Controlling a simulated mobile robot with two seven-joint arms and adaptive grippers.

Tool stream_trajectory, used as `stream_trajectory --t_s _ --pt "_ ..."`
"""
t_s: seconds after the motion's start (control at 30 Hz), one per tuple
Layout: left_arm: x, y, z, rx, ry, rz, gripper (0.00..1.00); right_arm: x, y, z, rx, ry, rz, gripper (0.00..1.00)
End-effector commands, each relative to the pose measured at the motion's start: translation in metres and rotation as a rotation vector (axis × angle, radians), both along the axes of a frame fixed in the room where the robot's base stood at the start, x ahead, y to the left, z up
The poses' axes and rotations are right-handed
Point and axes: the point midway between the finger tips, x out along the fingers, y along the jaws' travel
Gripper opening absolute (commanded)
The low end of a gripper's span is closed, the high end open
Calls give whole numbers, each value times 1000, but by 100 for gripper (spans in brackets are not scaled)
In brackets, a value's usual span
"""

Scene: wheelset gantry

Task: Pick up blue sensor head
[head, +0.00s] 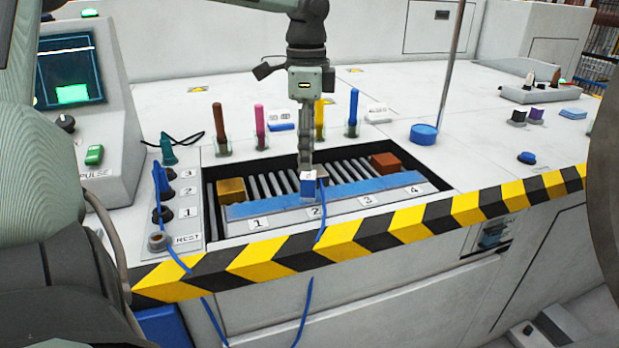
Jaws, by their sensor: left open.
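The blue sensor head (309,187) is a small blue block with a pale top. It sits by the blue strip (350,190) on the roller bed, near label 2. A blue cable (321,232) runs from near it over the striped front edge. My left gripper (307,168) points straight down directly over the sensor head, its fingers seen nearly edge-on. It is open, with its tips at or just above the block's top; I cannot tell whether they touch it. My right gripper is not in view.
A gold block (231,190) and a brown block (385,163) lie on the rollers (270,184) either side. Upright coloured handles, including a yellow one (319,119), stand behind. Numbered sockets (162,214) and a console (72,110) are at left. A thin post (453,65) rises at right.

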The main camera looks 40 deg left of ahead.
Motion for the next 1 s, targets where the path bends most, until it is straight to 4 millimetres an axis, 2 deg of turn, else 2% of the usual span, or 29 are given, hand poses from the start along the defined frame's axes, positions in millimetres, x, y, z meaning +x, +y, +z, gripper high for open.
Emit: stream_trajectory --t_s 0.5,0.8,0.83,1.0 --pt "-1 -4 -68 1 3 2 55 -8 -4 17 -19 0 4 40" --pt "-1 -4 -74 1 1 1 55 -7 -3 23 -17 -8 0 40" --pt "-1 -4 -74 1 1 1 54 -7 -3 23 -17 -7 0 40" --pt "-1 -4 -74 1 1 1 33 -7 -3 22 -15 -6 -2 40"
